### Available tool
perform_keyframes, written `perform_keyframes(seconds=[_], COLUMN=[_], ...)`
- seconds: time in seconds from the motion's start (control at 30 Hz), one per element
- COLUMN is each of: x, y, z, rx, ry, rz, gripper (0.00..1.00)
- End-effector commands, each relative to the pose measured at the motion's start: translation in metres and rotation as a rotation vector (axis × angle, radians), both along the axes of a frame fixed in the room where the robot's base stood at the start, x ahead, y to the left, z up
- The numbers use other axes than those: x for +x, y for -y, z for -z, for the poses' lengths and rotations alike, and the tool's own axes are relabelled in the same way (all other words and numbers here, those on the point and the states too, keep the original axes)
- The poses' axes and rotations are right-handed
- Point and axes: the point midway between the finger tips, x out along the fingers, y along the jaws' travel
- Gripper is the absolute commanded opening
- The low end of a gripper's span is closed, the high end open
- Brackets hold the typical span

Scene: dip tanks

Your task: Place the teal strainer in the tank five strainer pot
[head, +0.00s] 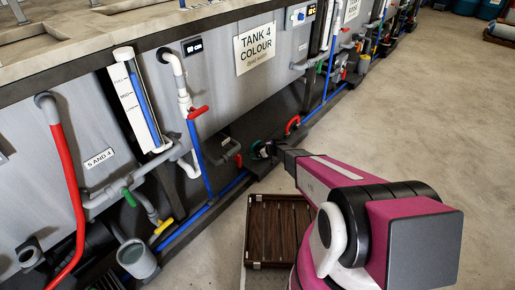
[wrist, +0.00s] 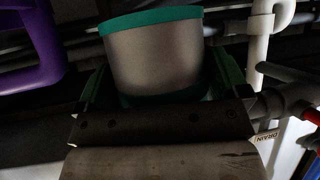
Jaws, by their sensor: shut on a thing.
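The teal strainer (wrist: 155,58) is a grey cylinder with teal bands at its top and bottom. My gripper (wrist: 161,84) is shut on it, with a finger at each side of its lower part. In the head view my gripper (head: 264,150) is small and dark, low beside the tank 4 pipes, and the strainer is hard to make out there. A grey open-topped pot (head: 138,259) stands at the lower left under the pipes. No label on it can be read, so I cannot tell if it is the tank five strainer pot.
The tank 4 sign (head: 255,48) is on the tank wall. A sign reading "5 AND 4" (head: 99,159) is further left. Blue pipe (head: 198,160) and red pipe (head: 67,180) run low. A brown slatted crate (head: 254,235) lies on the floor. A purple handle (wrist: 50,76) and white pipe (wrist: 259,40) flank the strainer. Floor at right is clear.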

Motion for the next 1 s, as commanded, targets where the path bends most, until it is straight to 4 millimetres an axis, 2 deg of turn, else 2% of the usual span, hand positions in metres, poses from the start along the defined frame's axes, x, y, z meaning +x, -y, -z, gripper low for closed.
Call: perform_keyframes(seconds=[0.03, 0.27, 0.37, 0.47, 0.7, 1.0], x=[-0.002, 0.003, 0.009, 0.018, 0.04, 0.056], y=[0.0, 0.001, 0.004, 0.009, 0.027, 0.055], z=[-0.009, -0.029, -0.05, -0.084, -0.182, -0.301], rx=[0.0, 0.001, 0.0, 0.001, 0.0, 0.001], ry=[0.001, 0.001, 0.002, 0.003, 0.004, 0.005], rz=[0.0, 0.003, 0.011, 0.026, 0.088, 0.205], gripper=[0.69, 0.69, 0.69, 0.69, 0.69, 0.69])
